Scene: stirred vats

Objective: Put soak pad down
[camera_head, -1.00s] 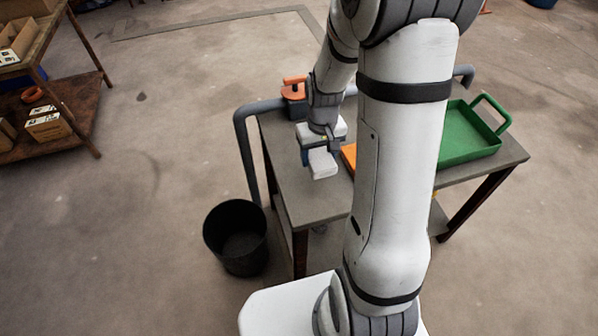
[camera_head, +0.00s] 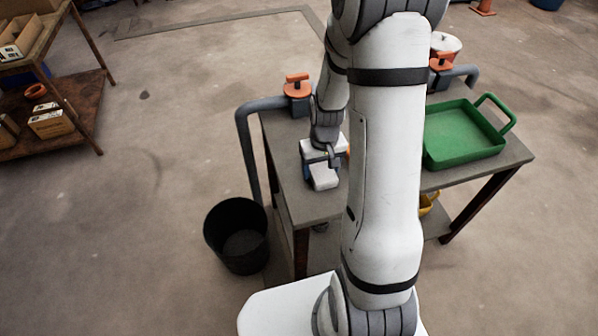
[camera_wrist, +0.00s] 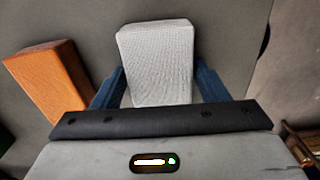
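The soak pad looks like a pale grey-white block with a woven texture. It shows between the two blue fingers of my gripper (camera_wrist: 160,90) in the wrist view, where the pad (camera_wrist: 157,55) fills the space between them. In the head view the pad (camera_head: 323,180) is at my gripper (camera_head: 319,165), over the left part of the grey table (camera_head: 300,204). I cannot tell whether its underside touches the table top. My gripper appears shut on the pad.
An orange block (camera_wrist: 50,80) lies left of the pad in the wrist view. A green tray (camera_head: 460,135) stands on the table's right part. An orange-topped valve (camera_head: 297,87) and pipe are at the back left. A black bin (camera_head: 237,235) stands on the floor left.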

